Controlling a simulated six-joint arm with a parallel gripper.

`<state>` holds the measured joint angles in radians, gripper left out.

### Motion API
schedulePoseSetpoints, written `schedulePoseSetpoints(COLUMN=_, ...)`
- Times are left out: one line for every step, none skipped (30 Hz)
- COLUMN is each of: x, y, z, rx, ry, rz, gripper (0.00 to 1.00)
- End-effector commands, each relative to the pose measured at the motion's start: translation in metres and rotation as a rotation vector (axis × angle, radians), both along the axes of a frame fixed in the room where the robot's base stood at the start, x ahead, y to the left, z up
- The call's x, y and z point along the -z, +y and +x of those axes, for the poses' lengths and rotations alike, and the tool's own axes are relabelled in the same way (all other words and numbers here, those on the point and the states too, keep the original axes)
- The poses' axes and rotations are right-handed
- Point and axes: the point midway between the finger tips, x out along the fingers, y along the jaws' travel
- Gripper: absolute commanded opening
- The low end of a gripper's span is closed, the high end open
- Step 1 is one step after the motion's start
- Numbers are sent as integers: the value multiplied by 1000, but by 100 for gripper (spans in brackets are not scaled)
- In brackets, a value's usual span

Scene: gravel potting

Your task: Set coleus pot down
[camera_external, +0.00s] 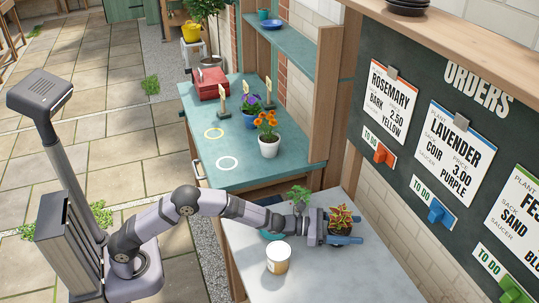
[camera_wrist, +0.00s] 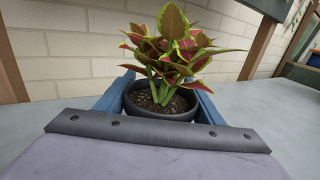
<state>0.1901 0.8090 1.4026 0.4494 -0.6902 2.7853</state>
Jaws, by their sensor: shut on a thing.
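The coleus (camera_external: 341,215), with red and yellow-green leaves, grows in a small dark pot (camera_external: 340,229) over the right part of the pale grey table. My gripper (camera_external: 347,229) is shut on this pot, with one blue finger on each side. In the wrist view the dark grey pot (camera_wrist: 160,113) stands upright between the blue fingers, and the coleus leaves (camera_wrist: 172,45) rise above it. Brown soil shows inside the rim. I cannot tell whether the pot's base touches the table, as its underside is hidden.
On the pale table (camera_external: 335,280), a cream container (camera_external: 278,260) stands near a teal dish (camera_external: 268,234) partly under my arm. A green plant (camera_external: 300,194) is behind my wrist. The teal bench (camera_external: 200,165) holds flower pots and a red box (camera_external: 210,83). The table's front is clear.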

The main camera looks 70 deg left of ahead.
Motion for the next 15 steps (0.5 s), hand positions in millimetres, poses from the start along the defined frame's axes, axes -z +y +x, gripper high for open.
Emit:
schedulePoseSetpoints(x=-1, y=0, z=0, rx=0, ry=-4, rz=-2, gripper=26)
schedulePoseSetpoints(x=-1, y=0, z=0, rx=0, ry=-6, rz=-2, gripper=26)
schedulePoseSetpoints(x=-2, y=0, z=0, rx=0, ry=-6, rz=-2, gripper=26)
schedulePoseSetpoints(x=-2, y=0, z=0, rx=0, ry=-6, rz=-2, gripper=26)
schedulePoseSetpoints(x=-2, y=0, z=0, rx=0, ry=-6, rz=-2, gripper=26)
schedulePoseSetpoints(x=-2, y=0, z=0, rx=0, ry=-6, rz=-2, gripper=26)
schedulePoseSetpoints(x=-2, y=0, z=0, rx=0, ry=-6, rz=-2, gripper=26)
schedulePoseSetpoints(x=-1, y=0, z=0, rx=0, ry=-6, rz=-2, gripper=26)
schedulePoseSetpoints(x=-1, y=0, z=0, rx=0, ry=-6, rz=-2, gripper=26)
schedulePoseSetpoints(x=0, y=0, z=0, rx=0, ry=-6, rz=-2, gripper=26)
schedulePoseSetpoints(x=1, y=0, z=0, rx=0, ry=-6, rz=-2, gripper=26)
schedulePoseSetpoints(x=1, y=0, z=0, rx=0, ry=-6, rz=-2, gripper=26)
schedulePoseSetpoints(x=2, y=0, z=0, rx=0, ry=-6, rz=-2, gripper=26)
schedulePoseSetpoints(x=2, y=0, z=0, rx=0, ry=-6, rz=-2, gripper=26)
schedulePoseSetpoints(x=3, y=0, z=0, rx=0, ry=-2, rz=0, gripper=66)
